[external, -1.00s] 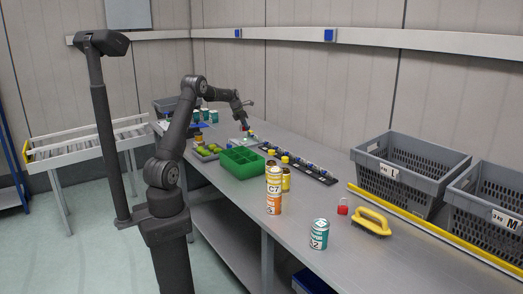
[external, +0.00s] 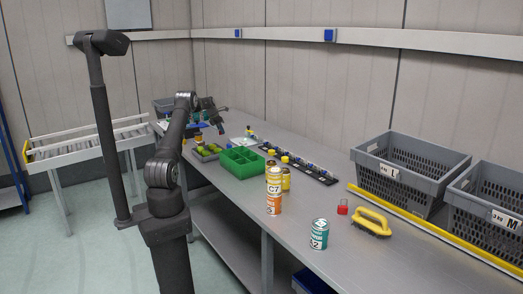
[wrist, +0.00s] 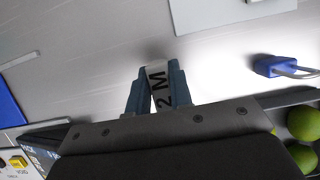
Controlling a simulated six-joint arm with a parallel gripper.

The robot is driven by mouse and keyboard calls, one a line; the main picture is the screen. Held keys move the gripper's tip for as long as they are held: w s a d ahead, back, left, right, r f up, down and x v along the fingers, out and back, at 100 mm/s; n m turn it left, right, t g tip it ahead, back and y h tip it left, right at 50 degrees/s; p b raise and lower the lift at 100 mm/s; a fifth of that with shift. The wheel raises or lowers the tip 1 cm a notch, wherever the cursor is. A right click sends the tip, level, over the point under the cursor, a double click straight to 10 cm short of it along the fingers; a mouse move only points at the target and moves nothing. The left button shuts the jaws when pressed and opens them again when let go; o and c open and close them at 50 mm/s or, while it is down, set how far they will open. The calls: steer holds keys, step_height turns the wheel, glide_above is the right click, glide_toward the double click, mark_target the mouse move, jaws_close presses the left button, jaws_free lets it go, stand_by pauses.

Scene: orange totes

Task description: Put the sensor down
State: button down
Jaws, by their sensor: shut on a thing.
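My gripper (wrist: 158,92) shows in the wrist view with its two blue-grey fingers closed on a small piece with a white label (wrist: 159,84) marked "2 M". This held piece appears to be the sensor; most of its body is hidden between the fingers. It is above a bare grey surface. In the external view my gripper (external: 218,112) is over the far left part of the bench, and the held piece is too small to make out.
In the wrist view a blue padlock (wrist: 280,66) lies right of my gripper, with green balls (wrist: 303,124) at lower right and a blue flat thing (wrist: 8,106) at left. Grey crates (external: 408,172) stand right.

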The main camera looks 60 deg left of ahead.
steer(key=shift+a+f, duration=0.15)
steer(key=shift+a, duration=0.05)
steer(key=shift+f, duration=1.95)
steer(key=shift+f, duration=0.15)
steer(key=c, duration=1.3)
jaws_free()
steer(key=v, duration=1.2)
